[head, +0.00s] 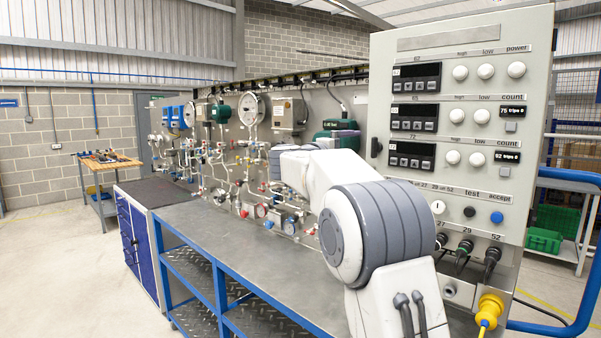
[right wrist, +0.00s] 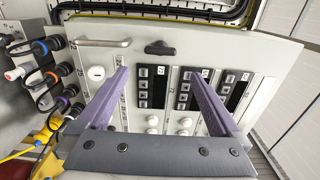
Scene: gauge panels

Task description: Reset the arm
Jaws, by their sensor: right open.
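My right arm crosses the middle of the head view. Its right gripper (head: 345,131) shows small and partly hidden by my own arm, to the left of the grey control panel (head: 468,22). In the right wrist view, the two purple fingers of the right gripper (right wrist: 155,75) stand wide apart with nothing between them. A panel face with dark displays (right wrist: 152,86) and white knobs (right wrist: 152,121) lies beyond the fingers; I cannot tell the exact gap. My left gripper is in neither view.
A blue-framed metal bench (head: 215,222) runs below the arm. Pipes and gauges (head: 250,108) line the board behind it. A yellow plug (head: 489,308) and black cable plugs (head: 464,250) stick out of the panel's lower part. Open floor (head: 60,270) lies at left.

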